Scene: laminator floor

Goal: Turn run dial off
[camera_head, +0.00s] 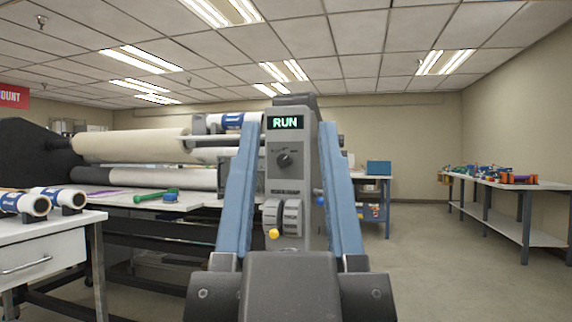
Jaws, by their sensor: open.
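The run dial (284,160) is a dark round knob on the grey control panel (305,215) of the laminator, straight ahead. Above it a small display (285,122) reads "RUN" in green. Small marks sit around the top of the dial, too small to read. My gripper (285,130) points forward with its two blue fingers spread wide. In the picture the fingers stand on either side of the panel, with the dial between them. Nothing is held. I cannot tell how far the fingertips are from the panel.
Below the dial are grey levers, one with a yellow knob (274,234), and a blue knob (319,201). Laminator rollers (130,146) extend left. A white drawer table (50,252) with rolls stands front left. A cluttered workbench (525,188) stands right; the floor between is clear.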

